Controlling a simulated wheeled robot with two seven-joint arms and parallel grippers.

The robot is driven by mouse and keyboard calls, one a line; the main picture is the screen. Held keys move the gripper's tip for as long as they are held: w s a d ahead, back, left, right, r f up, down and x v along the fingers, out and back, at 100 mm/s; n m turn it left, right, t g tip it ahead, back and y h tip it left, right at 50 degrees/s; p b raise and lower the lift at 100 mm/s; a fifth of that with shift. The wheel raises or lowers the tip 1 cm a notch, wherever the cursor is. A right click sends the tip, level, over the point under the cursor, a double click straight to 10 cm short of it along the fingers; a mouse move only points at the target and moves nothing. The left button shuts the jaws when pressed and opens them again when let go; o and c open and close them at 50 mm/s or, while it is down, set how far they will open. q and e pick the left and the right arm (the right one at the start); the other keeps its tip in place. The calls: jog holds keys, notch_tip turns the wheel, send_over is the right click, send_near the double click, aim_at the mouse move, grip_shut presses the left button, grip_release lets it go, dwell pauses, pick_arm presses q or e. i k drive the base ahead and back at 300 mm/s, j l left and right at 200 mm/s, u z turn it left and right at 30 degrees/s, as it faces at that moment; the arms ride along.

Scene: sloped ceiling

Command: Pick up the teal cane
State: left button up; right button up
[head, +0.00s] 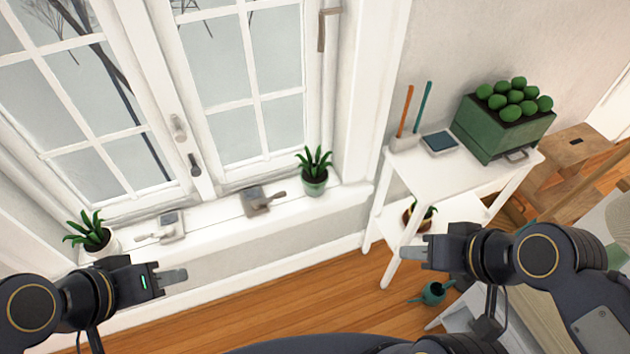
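The teal cane (422,106) is a thin upright stick, leaning slightly right. Its lower end is in a small pale holder (404,142) at the back left of the white table (428,175). An orange stick (405,110) stands just left of it in the same holder. My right gripper (413,253) is below the table in the picture, pointing left, well apart from the cane. My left gripper (172,277) is at the lower left, pointing right, far from the cane. Neither gripper visibly holds anything; the finger gaps cannot be made out.
A dark tablet-like object (440,143) lies beside the holder, and a green planter (490,137) fills the table's right side. A wooden stool (572,155) stands behind. Potted plants and metal fittings line the windowsill (221,218). A teal watering can (433,293) sits on the floor.

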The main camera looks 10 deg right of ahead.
aim_at(427, 92)
jog(key=i+l+z, duration=0.15)
jog(key=i+z, duration=0.2)
jog(key=i+l+z, duration=0.1)
jog(key=i+z, duration=0.55)
jog(key=i+u, duration=0.1)
jog(key=u, duration=0.75)
jog(key=k+l, duration=0.05)
